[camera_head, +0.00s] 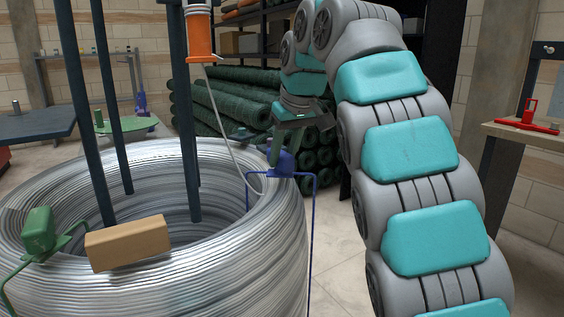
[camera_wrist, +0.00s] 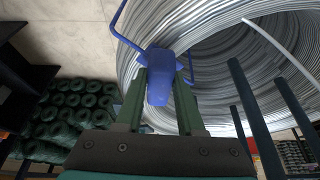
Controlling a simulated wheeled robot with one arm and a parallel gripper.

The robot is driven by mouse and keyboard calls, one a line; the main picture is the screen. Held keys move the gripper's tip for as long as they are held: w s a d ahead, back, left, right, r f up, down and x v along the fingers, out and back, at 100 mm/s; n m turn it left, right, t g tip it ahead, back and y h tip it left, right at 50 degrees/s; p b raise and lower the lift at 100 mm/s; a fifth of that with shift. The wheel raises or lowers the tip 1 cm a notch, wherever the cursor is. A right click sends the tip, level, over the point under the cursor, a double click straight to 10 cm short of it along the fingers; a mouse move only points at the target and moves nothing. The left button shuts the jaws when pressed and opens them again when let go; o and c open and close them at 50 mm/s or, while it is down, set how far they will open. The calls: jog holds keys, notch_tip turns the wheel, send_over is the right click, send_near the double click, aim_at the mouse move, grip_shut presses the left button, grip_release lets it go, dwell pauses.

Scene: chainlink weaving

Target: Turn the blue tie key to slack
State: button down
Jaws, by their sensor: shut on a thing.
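The blue tie key (camera_head: 284,163) sits at the right rim of the big wire coil (camera_head: 262,250), on a blue tie frame hooked over the coil's edge. My gripper (camera_head: 275,150) reaches it from above and behind. In the wrist view my gripper's green fingers (camera_wrist: 163,85) are shut on the blue tie key (camera_wrist: 158,90), one on each side. The key's long body lies between the fingertips, and the blue tie's thin rod runs up and away along the coil (camera_wrist: 160,25). The key's lower part is partly hidden by the fingers.
A green tie (camera_head: 38,230) and a wooden block (camera_head: 127,243) are on the coil's near left. Dark posts (camera_head: 85,120) rise from inside the coil. An orange fitting (camera_head: 200,38) hangs above, with a wire strand running down. Green mesh rolls (camera_head: 225,100) are stacked behind.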

jog(key=shift+w+d+n+g+y+p, duration=0.15)
jog(key=shift+n+g+y+p, duration=0.3)
jog(key=shift+n, duration=1.05)
jog(key=c, duration=0.5)
grip_release()
